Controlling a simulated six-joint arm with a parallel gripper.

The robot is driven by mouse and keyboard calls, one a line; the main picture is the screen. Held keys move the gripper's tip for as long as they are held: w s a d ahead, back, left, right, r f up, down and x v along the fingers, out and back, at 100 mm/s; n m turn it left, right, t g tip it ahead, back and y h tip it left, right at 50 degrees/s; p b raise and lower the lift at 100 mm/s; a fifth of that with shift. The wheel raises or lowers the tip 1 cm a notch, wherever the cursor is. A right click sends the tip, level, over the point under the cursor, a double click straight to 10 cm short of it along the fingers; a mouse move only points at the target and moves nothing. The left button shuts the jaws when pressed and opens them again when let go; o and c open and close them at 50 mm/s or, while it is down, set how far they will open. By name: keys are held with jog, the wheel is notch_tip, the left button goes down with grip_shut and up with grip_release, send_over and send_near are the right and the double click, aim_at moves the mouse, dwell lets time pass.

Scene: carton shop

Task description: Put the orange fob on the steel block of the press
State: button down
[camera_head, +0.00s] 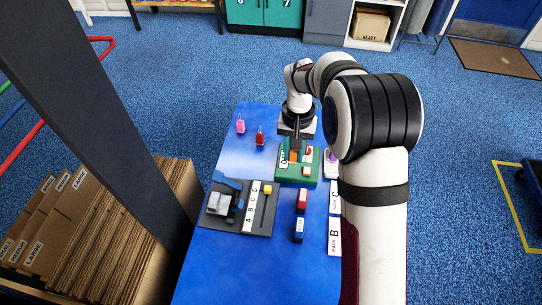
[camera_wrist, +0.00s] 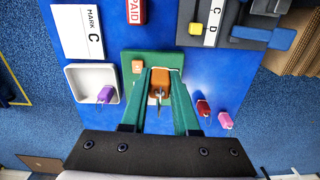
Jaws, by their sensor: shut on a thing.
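My gripper (camera_head: 294,148) points down over a green base (camera_head: 285,178). In the wrist view my gripper (camera_wrist: 163,72) is shut on the orange fob (camera_wrist: 164,85), which sits between its two fingers with a metal ring toward the camera. The fob also shows in the head view (camera_head: 293,157). I cannot tell whether it touches the green base. The press (camera_head: 257,222), a dark plate with a blue lever and a lettered strip, stands to the left and nearer. Its pale steel block (camera_head: 218,203) looks bare. In the wrist view only part of the press (camera_wrist: 262,33) shows.
A white tray (camera_wrist: 70,98) with a purple fob (camera_wrist: 105,94) lies beside the green base. Red (camera_head: 260,138) and pink (camera_head: 240,126) fobs stand on the other side. Red (camera_head: 302,200) and blue (camera_head: 298,229) stamps and lettered cards (camera_head: 335,236) lie right of the press.

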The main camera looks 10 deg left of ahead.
jog(key=shift+s+d+r+n, duration=0.45)
jog(key=shift+r+n, duration=0.1)
jog(key=shift+n, duration=0.15)
jog(key=s+a+r+n, duration=0.2)
jog(key=s+a+n, duration=0.5)
jog(key=n, duration=1)
jog(key=s+a+f, duration=0.1)
jog(key=a+f, duration=0.1)
jog(key=a, duration=0.1)
jog(key=s+a+f, duration=0.1)
jog(key=a+f, duration=0.1)
jog(key=a, duration=0.1)
jog(key=s+a+f, duration=0.1)
jog(key=a+f, duration=0.1)
jog(key=a, duration=0.1)
jog(key=shift+a+f, duration=0.2)
jog(key=shift+f, duration=0.1)
jog(key=f, duration=0.4)
jog(key=shift+a, duration=0.3)
jog(key=shift+f, duration=0.2)
